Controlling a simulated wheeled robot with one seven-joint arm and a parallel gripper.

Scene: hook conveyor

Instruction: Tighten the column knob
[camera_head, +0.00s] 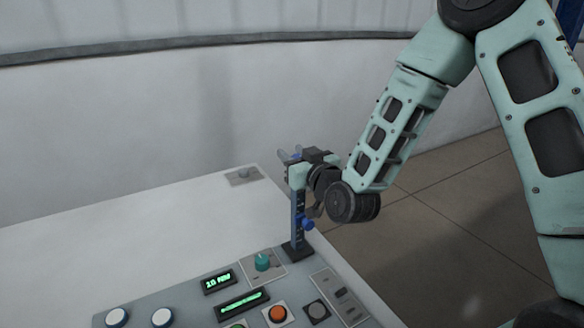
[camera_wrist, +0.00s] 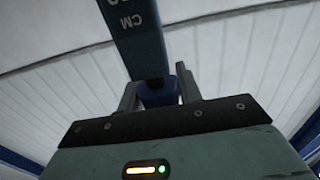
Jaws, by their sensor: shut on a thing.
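A dark blue column (camera_head: 298,212) with scale marks stands upright on a black foot at the console's back right edge. In the wrist view the column (camera_wrist: 138,35) reaches from the top down to my fingers, with "CM" printed on it. My gripper (camera_head: 290,154) is at the column's upper end, its grey fingers pointing up and left. In the wrist view my gripper (camera_wrist: 158,90) is shut on a blue knob (camera_wrist: 157,93), one finger on each side. Another blue knob (camera_head: 307,223) sits lower on the column, apart from my fingers.
The console (camera_head: 190,300) carries green displays, a teal dial (camera_head: 262,261), an orange button (camera_head: 278,314), white buttons and a switch panel. The white tabletop (camera_head: 130,235) left of the column is mostly bare. A pale wall stands behind; tiled floor lies right.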

